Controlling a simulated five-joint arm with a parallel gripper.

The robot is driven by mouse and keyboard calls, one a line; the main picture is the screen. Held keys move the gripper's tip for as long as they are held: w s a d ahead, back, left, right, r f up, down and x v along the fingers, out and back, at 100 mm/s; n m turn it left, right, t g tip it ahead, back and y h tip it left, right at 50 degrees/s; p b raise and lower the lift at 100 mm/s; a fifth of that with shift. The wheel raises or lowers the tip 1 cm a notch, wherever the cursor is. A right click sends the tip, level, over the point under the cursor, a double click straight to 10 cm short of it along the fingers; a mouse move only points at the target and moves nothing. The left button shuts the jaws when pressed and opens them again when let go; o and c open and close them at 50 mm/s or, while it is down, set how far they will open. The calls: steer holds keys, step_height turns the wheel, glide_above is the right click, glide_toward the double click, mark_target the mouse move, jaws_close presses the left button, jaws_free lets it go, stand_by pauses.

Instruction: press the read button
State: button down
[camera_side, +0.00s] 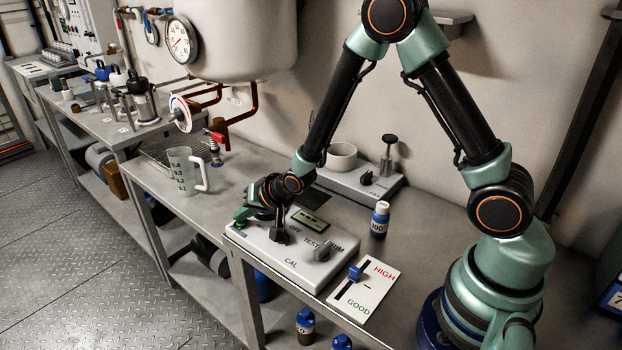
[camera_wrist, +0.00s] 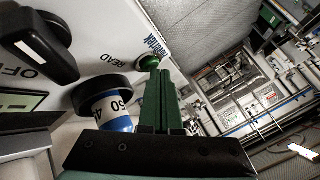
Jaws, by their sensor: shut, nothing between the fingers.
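The read button (camera_wrist: 149,62) is a small round green button on the white top of the tester, beside the word READ in the wrist view. The tester (camera_side: 322,268) is a pale box on the bench in the side view, with dark knobs and a small display. My gripper (camera_wrist: 160,74) is shut and empty, its green fingers together with their tips close to the button. I cannot tell whether they touch it. In the side view my gripper (camera_side: 241,214) is low over the tester's left end, and the button cannot be made out there.
A vial with a blue and white label (camera_wrist: 110,108) sits in a black ring next to my fingers. A dark knob (camera_wrist: 40,45) stands beyond it.

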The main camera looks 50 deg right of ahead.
mark_target(245, 227)
steer(key=shift+f, duration=0.3)
stand_by(0.4)
steer(key=shift+r, duration=0.9)
steer(key=shift+r, duration=2.5)
steer(key=s+d+r+n+g, duration=0.1)
steer(key=s+d+r+n, duration=0.2)
steer(key=s+r, duration=0.4)
steer(key=s+d+r+n+g+h, duration=0.1)
steer(key=s+d+r+n+g, duration=0.1)
steer(key=s+r, duration=0.5)
steer(key=s+d+n, duration=0.1)
steer(key=s+n, duration=0.1)
steer(key=s, duration=0.4)
steer(key=shift+s+r+n+g, duration=0.25)
steer(key=shift+s+n+g, duration=0.05)
steer(key=shift+s+n, duration=0.1)
